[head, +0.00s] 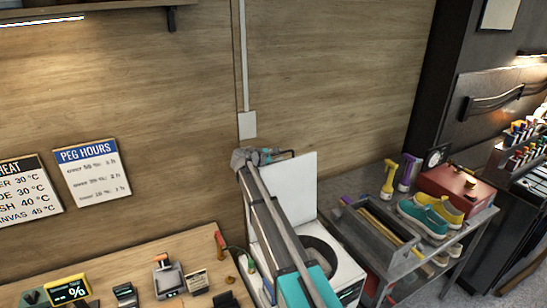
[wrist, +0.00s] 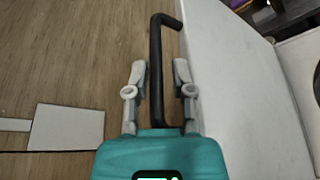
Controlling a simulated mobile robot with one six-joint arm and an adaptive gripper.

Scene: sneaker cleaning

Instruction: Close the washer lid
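The washer (head: 345,272) stands against the wooden wall with its round drum opening uncovered. Its white lid (head: 297,182) stands raised, close to upright, and fills the right side of the wrist view (wrist: 235,90). A black bar handle (wrist: 156,75) sticks out from the lid's edge. My gripper (wrist: 158,75) is at the lid's upper edge, with one grey finger on each side of the handle. Narrow gaps show between the fingers and the bar, so it looks open around the handle. In the head view my arm hides part of the washer and the lid's left side.
A wooden bench (head: 190,260) with small devices lies left of the washer. A metal cart (head: 450,240) on the right carries a grey bin (head: 375,240), sneakers (head: 430,215), bottles and a red box (head: 455,190). A wall box (head: 247,124) with a conduit is above my gripper.

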